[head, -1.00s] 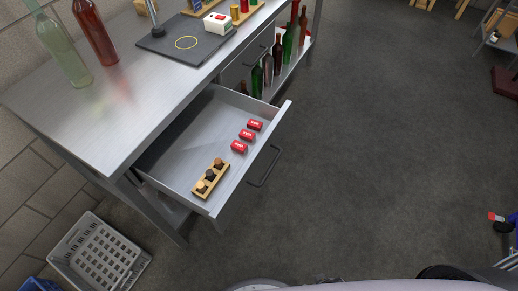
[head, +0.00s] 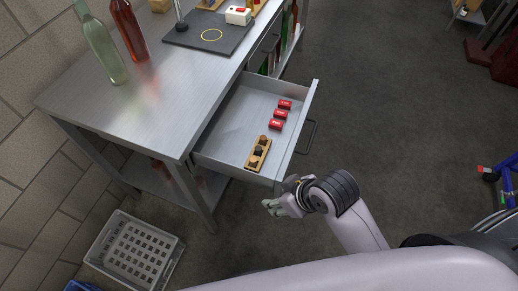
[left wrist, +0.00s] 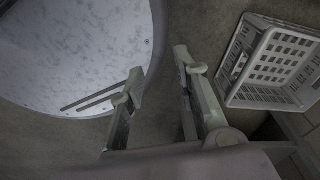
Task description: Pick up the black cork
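A wooden holder (head: 249,167) lies in the open drawer (head: 232,127) with three corks in a row. The middle one looks darkest and is the black cork (head: 259,150); the far cork (head: 264,139) is brown. The near cork (head: 254,160) is small and hard to make out. My left gripper (head: 271,206) is outside the drawer, just in front of its near corner and apart from the corks. In the left wrist view its two fingers (left wrist: 158,75) are spread with nothing between them. My right gripper is out of view.
Three red blocks (head: 279,114) lie in the drawer beyond the holder. The drawer handle (head: 310,136) sticks out on the right. Bottles (head: 103,50) stand on the steel bench (head: 130,105). A grey crate (head: 170,262) is on the floor, also seen in the left wrist view (left wrist: 238,62).

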